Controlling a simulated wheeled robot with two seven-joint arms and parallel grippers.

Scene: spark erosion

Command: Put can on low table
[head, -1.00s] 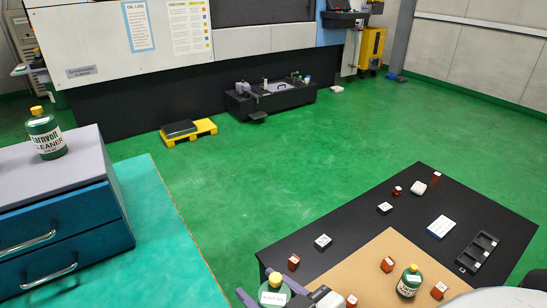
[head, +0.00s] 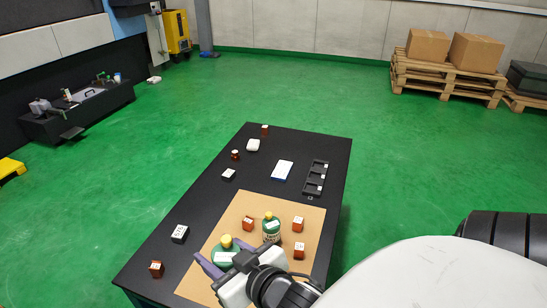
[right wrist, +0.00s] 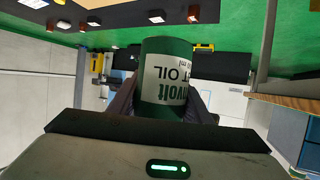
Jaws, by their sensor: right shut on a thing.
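My right gripper (head: 222,270) is shut on a green can (head: 225,256) with a yellow cap. In the head view this can shows over the near left part of the tan mat on the black low table (head: 205,205); its height above it is hard to tell. In the right wrist view the held can (right wrist: 165,75) sits between the fingers, its white label, reading partly "OIL", upside down. A second green can (head: 271,230) with a yellow cap stands on the tan mat (head: 240,208), just right of the held one. My left gripper is out of view.
Small red-brown blocks (head: 298,223) stand around the second can. Bare black surface shows left of the mat. Pallets with cartons (head: 450,80) stand far off.

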